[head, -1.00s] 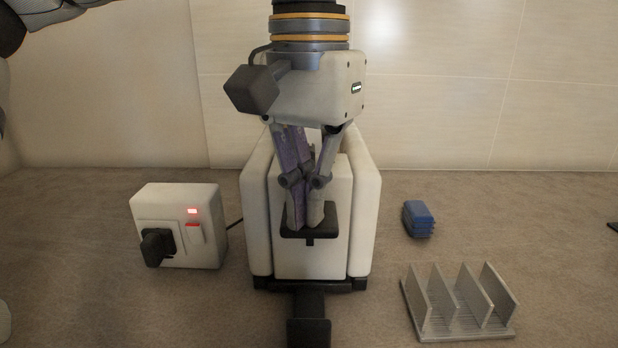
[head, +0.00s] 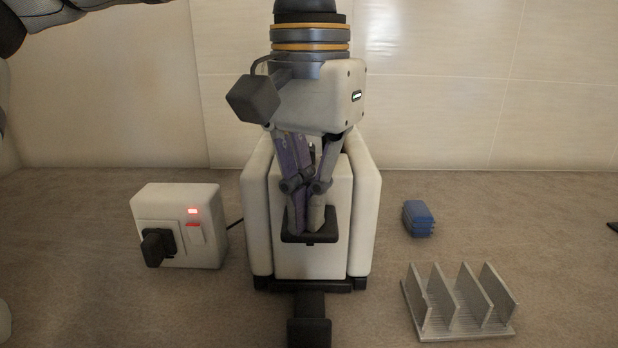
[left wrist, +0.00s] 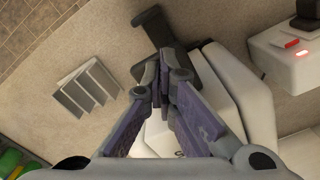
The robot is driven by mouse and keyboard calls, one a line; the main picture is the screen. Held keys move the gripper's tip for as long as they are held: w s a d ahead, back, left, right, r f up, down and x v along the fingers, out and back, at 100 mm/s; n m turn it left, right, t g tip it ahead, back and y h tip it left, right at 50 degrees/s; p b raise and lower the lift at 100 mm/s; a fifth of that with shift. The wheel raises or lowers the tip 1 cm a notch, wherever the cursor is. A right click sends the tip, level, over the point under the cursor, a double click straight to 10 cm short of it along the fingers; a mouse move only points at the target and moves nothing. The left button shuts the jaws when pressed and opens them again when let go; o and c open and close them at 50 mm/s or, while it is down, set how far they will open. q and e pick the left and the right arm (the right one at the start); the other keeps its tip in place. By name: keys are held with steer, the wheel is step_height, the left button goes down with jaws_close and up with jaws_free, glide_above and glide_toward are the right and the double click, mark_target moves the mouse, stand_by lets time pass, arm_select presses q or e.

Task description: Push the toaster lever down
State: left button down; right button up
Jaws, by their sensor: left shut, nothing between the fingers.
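The white toaster (head: 362,215) stands on the counter at the middle of the head view, and its white body also shows in the left wrist view (left wrist: 225,75). Its black lever (head: 293,238) is a flat plate on the front face. My left gripper (head: 308,230) is shut and empty, pointing down with its fingertips at the lever's top; it covers part of the lever and the toaster's top. In the left wrist view the closed fingertips (left wrist: 161,85) lie over the toaster's front, and I cannot make out the lever clearly. My right gripper is not in view.
A white socket box (head: 178,205) with a black plug and a lit red light stands left of the toaster. To the right are a blue item (head: 418,218) and a grey toast rack (head: 458,325). A black piece (head: 309,325) juts out in front. The tiled wall is behind.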

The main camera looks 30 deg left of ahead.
mark_target(310, 236)
arm_select(q)
steer(key=shift+f, duration=2.05)
step_height(310, 236, up, 13)
steer(key=shift+f, duration=0.2)
